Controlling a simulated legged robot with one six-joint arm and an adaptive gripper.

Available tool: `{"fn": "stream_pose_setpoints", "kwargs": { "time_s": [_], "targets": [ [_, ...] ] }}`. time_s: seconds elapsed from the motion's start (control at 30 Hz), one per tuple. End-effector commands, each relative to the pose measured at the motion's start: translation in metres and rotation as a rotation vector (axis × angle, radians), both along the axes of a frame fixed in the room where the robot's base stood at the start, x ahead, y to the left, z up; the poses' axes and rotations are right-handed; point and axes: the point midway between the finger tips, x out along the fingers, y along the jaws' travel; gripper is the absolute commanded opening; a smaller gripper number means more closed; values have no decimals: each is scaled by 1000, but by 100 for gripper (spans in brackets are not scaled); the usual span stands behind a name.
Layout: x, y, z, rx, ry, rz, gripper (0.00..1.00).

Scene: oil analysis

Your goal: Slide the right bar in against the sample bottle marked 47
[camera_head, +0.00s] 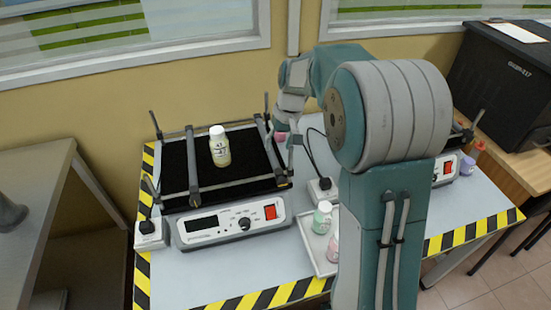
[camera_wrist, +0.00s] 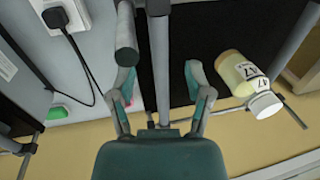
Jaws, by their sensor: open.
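The sample bottle marked 47 (camera_head: 220,148), cream with a white cap, stands upright on the black shaker platform (camera_head: 232,172). It also shows in the wrist view (camera_wrist: 240,72), its label reading 47. The right bar (camera_head: 267,147) lies across the platform's right side, clearly apart from the bottle. The left bar (camera_head: 193,167) is on the bottle's other side, closer to it. In the wrist view my gripper (camera_wrist: 161,76) is open, with its fingers on either side of the right bar (camera_wrist: 159,60). Whether a finger touches the bar I cannot tell. My arm hides part of the gripper in the head view.
The shaker's control panel (camera_head: 232,222) is in front. A power socket with a plug (camera_head: 322,188) and a white tray (camera_head: 311,247) with small bottles are to the right. Thin upright posts stand at the platform corners. Bare platform lies between bottle and right bar.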

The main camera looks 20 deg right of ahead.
Motion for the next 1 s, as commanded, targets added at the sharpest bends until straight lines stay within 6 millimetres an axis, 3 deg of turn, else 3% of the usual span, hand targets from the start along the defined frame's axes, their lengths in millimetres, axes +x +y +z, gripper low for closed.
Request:
{"fn": "stream_pose_setpoints", "kwargs": {
  "time_s": [0.1, 0.3, 0.67, 0.7, 0.83, 1.0],
  "targets": [
    [-1, 5, -23, 1, 4, 1, 65],
    [-1, 10, -48, 1, 1, 1, 65],
    [0, 11, -56, 0, -1, 1, 65],
    [0, 11, -56, 0, -1, 1, 56],
    [0, 11, -55, 0, 0, 0, 0],
    [0, 11, -56, 0, 0, 0, 0]
  ]
}}
